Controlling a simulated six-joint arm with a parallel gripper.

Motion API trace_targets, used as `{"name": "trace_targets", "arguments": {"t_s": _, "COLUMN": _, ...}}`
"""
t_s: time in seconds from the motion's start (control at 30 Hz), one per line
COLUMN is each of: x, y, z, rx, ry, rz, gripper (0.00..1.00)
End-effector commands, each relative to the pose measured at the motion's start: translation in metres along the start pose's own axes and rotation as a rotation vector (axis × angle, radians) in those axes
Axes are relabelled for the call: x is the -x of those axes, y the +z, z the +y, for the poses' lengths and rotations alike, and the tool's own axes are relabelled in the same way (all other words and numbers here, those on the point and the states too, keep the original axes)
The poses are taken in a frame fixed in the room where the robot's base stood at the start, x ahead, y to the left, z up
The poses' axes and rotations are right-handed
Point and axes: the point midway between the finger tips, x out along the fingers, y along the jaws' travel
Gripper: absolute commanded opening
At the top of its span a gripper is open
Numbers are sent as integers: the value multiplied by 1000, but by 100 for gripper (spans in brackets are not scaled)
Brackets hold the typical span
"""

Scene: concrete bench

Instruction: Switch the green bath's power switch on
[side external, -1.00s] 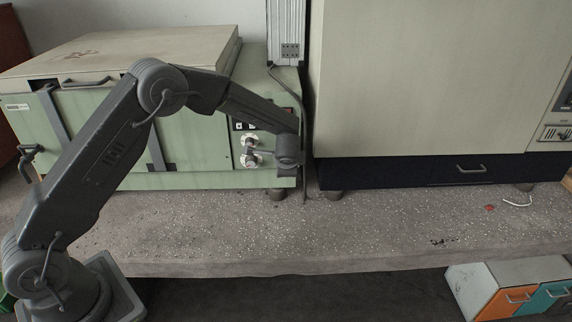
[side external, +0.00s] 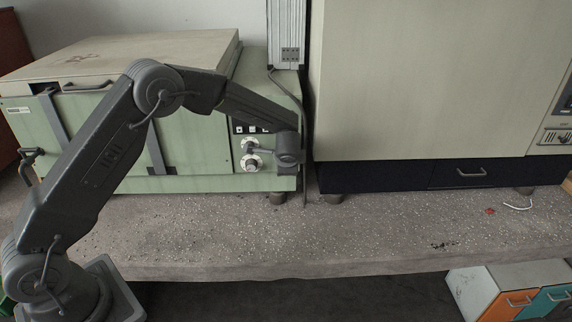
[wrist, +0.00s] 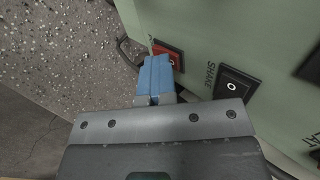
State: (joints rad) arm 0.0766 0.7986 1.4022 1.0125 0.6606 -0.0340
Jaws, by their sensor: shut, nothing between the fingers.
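The green bath (side external: 200,138) stands at the left of the bench, with black switches and two round knobs on its right front panel. In the wrist view its red power switch (wrist: 170,52) sits in a dark frame on the green panel (wrist: 205,35). My gripper (wrist: 157,62) is shut and empty, its blue fingertips together right beside the red switch and overlapping its lower left part. I cannot tell whether they touch it. In the side view my wrist covers the panel's right part, hiding the red switch and my fingertips.
A black switch marked SHAKE (wrist: 238,85) is to the right of the red one. A large beige cabinet (side external: 420,80) with a dark base stands close at the right. A cable runs down between the two machines.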

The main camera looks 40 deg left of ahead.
Motion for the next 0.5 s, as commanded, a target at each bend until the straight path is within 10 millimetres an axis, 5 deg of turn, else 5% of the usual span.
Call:
{"name": "trace_targets", "arguments": {"t_s": 0.27, "x": 5, "y": -1, "z": 0, "rx": 1, "ry": -6, "rz": 2, "gripper": 0}}
{"name": "trace_targets", "arguments": {"t_s": 0.5, "x": 37, "y": -1, "z": 26, "rx": -3, "ry": -3, "rz": 5, "gripper": 0}}
